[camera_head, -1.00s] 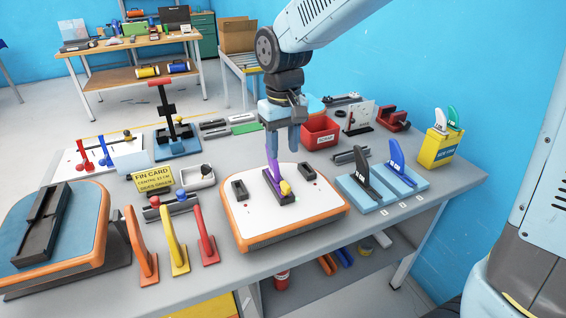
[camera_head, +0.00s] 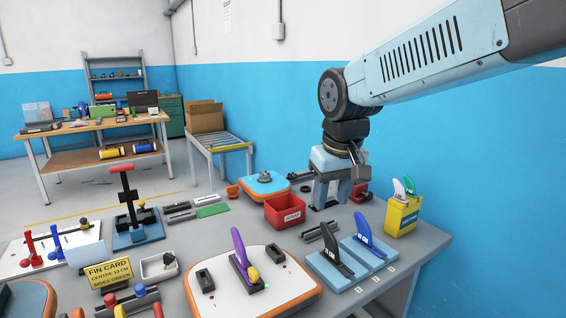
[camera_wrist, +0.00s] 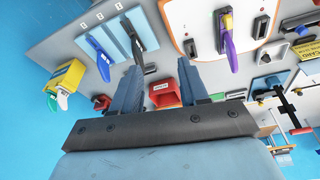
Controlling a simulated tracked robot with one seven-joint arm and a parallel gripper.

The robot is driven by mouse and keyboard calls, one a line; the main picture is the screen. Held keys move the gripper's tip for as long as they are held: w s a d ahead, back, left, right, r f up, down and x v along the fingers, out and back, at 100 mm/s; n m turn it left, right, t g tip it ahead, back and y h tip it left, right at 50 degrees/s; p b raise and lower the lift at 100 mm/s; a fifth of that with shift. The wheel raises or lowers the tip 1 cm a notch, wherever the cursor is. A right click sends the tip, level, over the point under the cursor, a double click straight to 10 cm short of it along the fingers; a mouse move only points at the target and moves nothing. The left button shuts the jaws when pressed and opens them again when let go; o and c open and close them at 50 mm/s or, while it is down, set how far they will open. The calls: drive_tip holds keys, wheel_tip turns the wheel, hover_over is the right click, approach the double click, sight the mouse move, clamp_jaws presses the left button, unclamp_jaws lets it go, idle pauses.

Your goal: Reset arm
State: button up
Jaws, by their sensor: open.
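My gripper (camera_head: 333,192) is open and empty above the back right of the bench, behind the red box. In the wrist view its two fingers (camera_wrist: 168,95) stand apart with nothing between them. A purple fin (camera_head: 240,248) stands upright in a dark slot on the white, orange-edged board (camera_head: 215,297). A yellow piece (camera_head: 253,274) sits at the fin's base. The purple fin also shows in the wrist view (camera_wrist: 229,40), well away from the fingers.
A red box (camera_head: 287,212) stands near the gripper. Black and blue fins (camera_head: 363,230) stand on light blue blocks. A yellow box (camera_head: 402,216) holds white and green fins at the right. A tall black stand (camera_head: 130,205) and yellow card (camera_head: 108,272) are at the left.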

drive_tip(key=s+d+m+t, duration=0.3)
drive_tip(key=s+d, duration=0.6)
drive_tip(key=d, duration=0.5)
drive_tip(key=shift+s+r+m, duration=0.3)
drive_tip(key=shift+s+m, duration=0.05)
drive_tip(key=shift+m, duration=0.15)
idle(0.8)
